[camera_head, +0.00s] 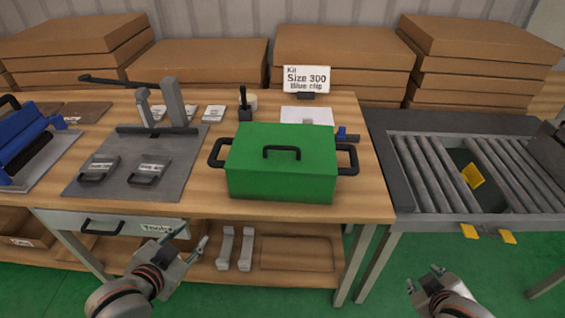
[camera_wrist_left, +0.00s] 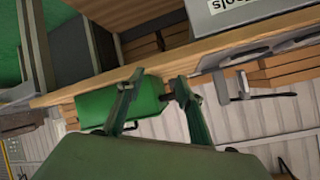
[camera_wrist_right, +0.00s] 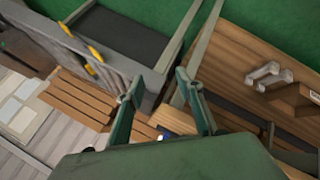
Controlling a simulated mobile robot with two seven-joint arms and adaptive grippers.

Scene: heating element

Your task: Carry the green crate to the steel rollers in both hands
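The green crate (camera_head: 281,176) has a closed lid with a black top handle and black handles at its left and right ends. It stands on the wooden workbench (camera_head: 375,205), and it also shows in the left wrist view (camera_wrist_left: 110,106). The steel rollers (camera_head: 425,172) are on a grey-framed conveyor right of the bench. My left gripper (camera_head: 192,240) is open and empty in front of the bench, left of and below the crate. My right gripper (camera_head: 424,283) is in front of the conveyor, low, apart from the crate; its fingers are spread and empty in the right wrist view (camera_wrist_right: 158,95).
A grey mat (camera_head: 120,185) with a fixture and two labelled parts lies left of the crate. A sign (camera_head: 306,79) and a black-handled tool (camera_head: 245,103) stand behind it. Yellow tabs (camera_head: 469,231) stick out at the conveyor's front. Cardboard boxes (camera_head: 345,55) are stacked behind.

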